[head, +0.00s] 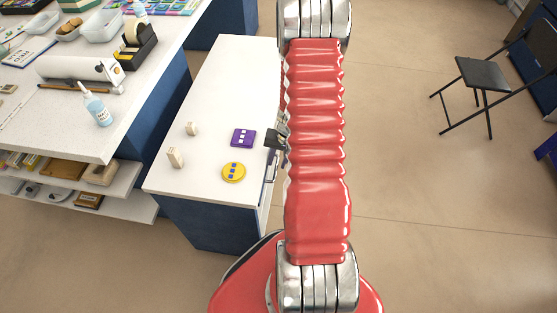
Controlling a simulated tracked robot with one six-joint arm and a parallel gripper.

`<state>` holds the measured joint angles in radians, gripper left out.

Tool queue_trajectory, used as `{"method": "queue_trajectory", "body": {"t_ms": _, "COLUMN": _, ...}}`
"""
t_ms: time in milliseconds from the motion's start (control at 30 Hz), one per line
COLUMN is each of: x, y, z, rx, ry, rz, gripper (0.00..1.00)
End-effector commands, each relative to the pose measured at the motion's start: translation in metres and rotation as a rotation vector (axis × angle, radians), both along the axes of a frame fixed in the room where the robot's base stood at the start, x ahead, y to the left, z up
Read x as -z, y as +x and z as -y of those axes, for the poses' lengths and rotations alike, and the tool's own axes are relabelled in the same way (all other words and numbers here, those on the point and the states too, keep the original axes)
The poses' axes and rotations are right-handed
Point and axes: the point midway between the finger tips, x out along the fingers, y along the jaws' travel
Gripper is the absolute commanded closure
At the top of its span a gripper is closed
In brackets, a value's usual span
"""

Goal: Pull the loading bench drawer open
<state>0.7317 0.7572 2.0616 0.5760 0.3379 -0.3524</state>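The bench (225,82) with a white top and blue sides stands left of my red arm; I take it for the loading bench. A thin metal handle (271,170) shows on its right side, partly hidden by my arm. The drawer front is seen too steeply to tell how far it stands out. My gripper (272,140) shows as a dark piece at the bench's right edge, beside the arm and near the handle. Most of it is hidden behind the arm, so its fingers and any contact with the handle cannot be made out.
On the bench top lie a purple square tile (243,138), a yellow round disc (233,172) and two small cream blocks (175,157). A crowded worktable (60,128) with shelves stands at left. A black folding chair (482,73) stands at right; floor between is clear.

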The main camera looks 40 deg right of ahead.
Motion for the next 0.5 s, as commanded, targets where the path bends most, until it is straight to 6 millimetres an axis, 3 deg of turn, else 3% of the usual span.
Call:
{"method": "queue_trajectory", "body": {"t_ms": 67, "x": -0.0002, "y": 0.0, "z": 0.0001, "rx": 0.0, "ry": 0.0, "rz": 0.0, "gripper": 0.72}}
{"method": "queue_trajectory", "body": {"t_ms": 500, "x": -0.0004, "y": 0.0001, "z": -0.0001, "rx": 0.0, "ry": 0.0, "rz": 0.0, "gripper": 1.0}}
